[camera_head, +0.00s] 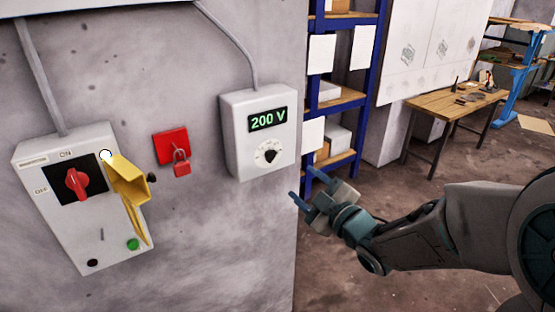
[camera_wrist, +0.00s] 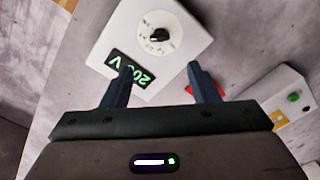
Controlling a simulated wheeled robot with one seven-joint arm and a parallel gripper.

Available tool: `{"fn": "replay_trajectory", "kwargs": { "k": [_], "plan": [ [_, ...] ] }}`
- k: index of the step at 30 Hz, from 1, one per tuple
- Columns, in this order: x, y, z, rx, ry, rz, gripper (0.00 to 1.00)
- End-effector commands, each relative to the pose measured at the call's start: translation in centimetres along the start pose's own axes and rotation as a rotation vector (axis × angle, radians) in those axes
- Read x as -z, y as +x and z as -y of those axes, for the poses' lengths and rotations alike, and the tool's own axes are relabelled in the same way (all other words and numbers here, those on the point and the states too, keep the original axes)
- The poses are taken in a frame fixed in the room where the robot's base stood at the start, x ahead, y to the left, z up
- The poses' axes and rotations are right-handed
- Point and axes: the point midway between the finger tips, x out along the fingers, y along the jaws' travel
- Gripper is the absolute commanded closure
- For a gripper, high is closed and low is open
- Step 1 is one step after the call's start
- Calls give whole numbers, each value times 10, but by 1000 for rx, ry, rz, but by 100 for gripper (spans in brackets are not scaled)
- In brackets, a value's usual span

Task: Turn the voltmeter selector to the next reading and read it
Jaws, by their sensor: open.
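The voltmeter (camera_head: 258,145) is a white box on the grey wall, with a cable running up from it. Its display (camera_head: 268,119) reads 200 V in green. Below the display is the selector (camera_head: 267,154), a black knob on a round white dial. My gripper (camera_head: 302,188) is right of and below the voltmeter, empty, with its fingers apart. In the wrist view the voltmeter (camera_wrist: 170,30) is ahead of the fingers, upside down, and the selector (camera_wrist: 159,36) lies beyond the gap between the fingertips (camera_wrist: 160,70). The gripper does not touch it. The small dial markings are hard to read.
Left of the voltmeter are a red plate with a red padlock (camera_head: 181,163) and a switch box (camera_head: 80,195) with a red rotary handle and a yellow flap. Blue shelving (camera_head: 372,60) and a wooden table (camera_head: 450,103) stand behind. The floor right of the wall is open.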

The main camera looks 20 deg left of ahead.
Motion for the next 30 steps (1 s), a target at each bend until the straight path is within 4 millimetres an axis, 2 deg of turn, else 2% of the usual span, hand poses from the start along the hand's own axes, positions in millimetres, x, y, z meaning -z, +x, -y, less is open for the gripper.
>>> {"fn": "replay_trajectory", "kwargs": {
  "k": [18,24,30],
  "plan": [
    [1,101,-1,1,4,2,45],
    [0,119,-1,0,2,3,45],
    [-1,124,0,-1,2,3,45]
  ]
}}
